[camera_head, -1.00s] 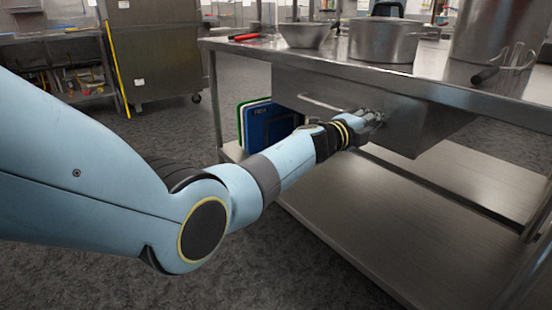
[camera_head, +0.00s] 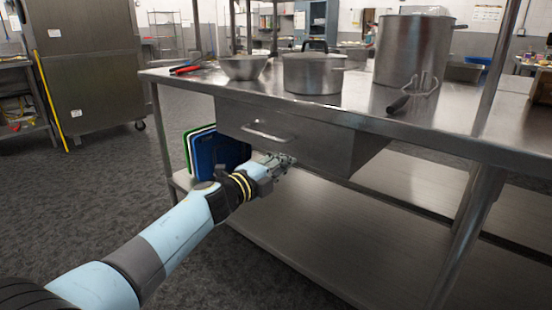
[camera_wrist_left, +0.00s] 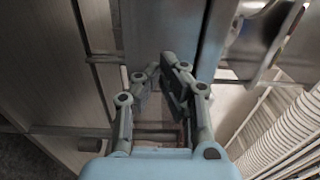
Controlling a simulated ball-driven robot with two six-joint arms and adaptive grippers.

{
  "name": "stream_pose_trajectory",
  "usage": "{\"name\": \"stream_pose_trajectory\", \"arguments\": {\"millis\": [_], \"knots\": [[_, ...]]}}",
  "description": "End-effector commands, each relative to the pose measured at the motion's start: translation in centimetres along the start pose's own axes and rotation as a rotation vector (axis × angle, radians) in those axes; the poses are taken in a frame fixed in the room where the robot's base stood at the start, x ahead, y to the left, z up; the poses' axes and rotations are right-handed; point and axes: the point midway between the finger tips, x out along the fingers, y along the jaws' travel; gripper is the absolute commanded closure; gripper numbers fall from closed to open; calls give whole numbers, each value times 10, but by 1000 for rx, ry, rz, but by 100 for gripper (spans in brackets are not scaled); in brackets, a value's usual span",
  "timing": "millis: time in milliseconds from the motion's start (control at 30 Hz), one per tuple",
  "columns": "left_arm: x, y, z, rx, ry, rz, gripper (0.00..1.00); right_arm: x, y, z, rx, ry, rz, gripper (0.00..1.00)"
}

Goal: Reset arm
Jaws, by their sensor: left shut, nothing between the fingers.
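My left arm comes in from the lower left of the head view. My left gripper (camera_head: 284,160) is shut and empty. In that view it is just below the handle (camera_head: 268,132), by the lower edge of the steel drawer (camera_head: 320,144). I cannot tell whether it touches the drawer. In the left wrist view the fingers (camera_wrist_left: 163,72) are close together in front of grey metal surfaces, with nothing held. My right gripper is not in view.
The steel table (camera_head: 425,124) carries a bowl (camera_head: 245,68), a pot (camera_head: 312,75), a taller pot (camera_head: 412,52) and a dark-handled utensil (camera_head: 399,103). Cutting boards (camera_head: 218,150) stand on the lower shelf (camera_head: 300,237).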

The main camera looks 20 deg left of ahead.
Motion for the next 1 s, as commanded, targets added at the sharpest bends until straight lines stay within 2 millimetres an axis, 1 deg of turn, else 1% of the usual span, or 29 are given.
{"name": "stream_pose_trajectory", "arguments": {"millis": [33,100,233,300,367,467,500,567,600,667,700,767,800,867,900,967,1000], "knots": [[-8,-2,1,2,-1,0,100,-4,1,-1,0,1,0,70],[-14,0,1,1,-1,1,100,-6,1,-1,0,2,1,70],[-20,1,0,-1,0,1,100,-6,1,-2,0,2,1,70],[-24,6,-1,-4,0,9,100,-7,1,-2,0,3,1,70],[-31,19,-4,-12,0,28,100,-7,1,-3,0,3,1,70],[-58,60,-14,-42,-2,95,100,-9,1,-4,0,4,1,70],[-73,83,-20,-69,-5,131,100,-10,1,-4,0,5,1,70],[-101,122,-27,-137,-28,193,100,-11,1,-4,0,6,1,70],[-123,149,-30,-192,-54,236,100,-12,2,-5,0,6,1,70],[-156,187,-35,-285,-105,299,100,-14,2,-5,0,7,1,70],[-180,212,-38,-347,-146,342,100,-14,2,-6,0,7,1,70],[-217,246,-43,-441,-214,404,100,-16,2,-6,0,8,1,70],[-242,268,-46,-504,-264,445,100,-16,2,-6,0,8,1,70],[-282,299,-51,-596,-345,507,100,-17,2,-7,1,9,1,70],[-311,318,-56,-654,-401,548,100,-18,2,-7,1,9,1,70],[-353,344,-63,-743,-492,607,100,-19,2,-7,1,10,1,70],[-383,360,-68,-798,-555,647,100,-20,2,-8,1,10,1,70]]}}
